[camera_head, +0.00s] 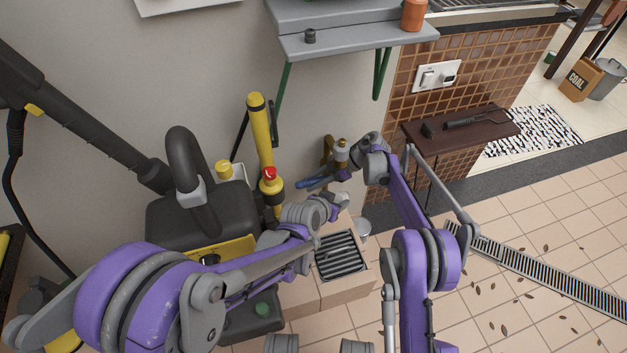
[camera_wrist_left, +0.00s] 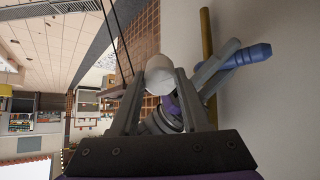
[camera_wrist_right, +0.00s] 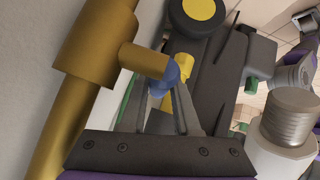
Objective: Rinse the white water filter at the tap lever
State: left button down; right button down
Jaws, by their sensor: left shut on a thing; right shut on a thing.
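The white water filter (camera_wrist_left: 158,70) is a pale rounded cylinder between the fingers of my left gripper (camera_wrist_left: 160,85), which is shut on it. In the head view my left gripper (camera_head: 342,202) is low by the wall, just below the tap; the filter is hard to make out there. The blue tap lever (camera_head: 312,183) sticks out left of the brass tap (camera_head: 328,150). My right gripper (camera_wrist_right: 165,90) is shut on the lever (camera_wrist_right: 167,72), whose end shows at its fingertips; it also shows in the left wrist view (camera_wrist_left: 248,56). I cannot see any water.
A box with a slotted drain grate (camera_head: 341,254) stands below the grippers. A black-and-yellow vacuum machine (camera_head: 185,225) and a yellow cylinder (camera_head: 260,130) stand left. A grey shelf (camera_head: 350,40) is above, a dark side table (camera_head: 460,130) right. The right floor is open.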

jog(key=shift+f, duration=0.1)
jog(key=c, duration=0.6)
grip_release()
jog(key=shift+c, duration=0.2)
jog(key=v, duration=1.2)
pick_arm(q)
jog(key=s+a, duration=0.3)
jog(key=s, duration=0.4)
jog(key=shift+a, duration=0.4)
pick_arm(e)
jog(key=shift+f, duration=0.1)
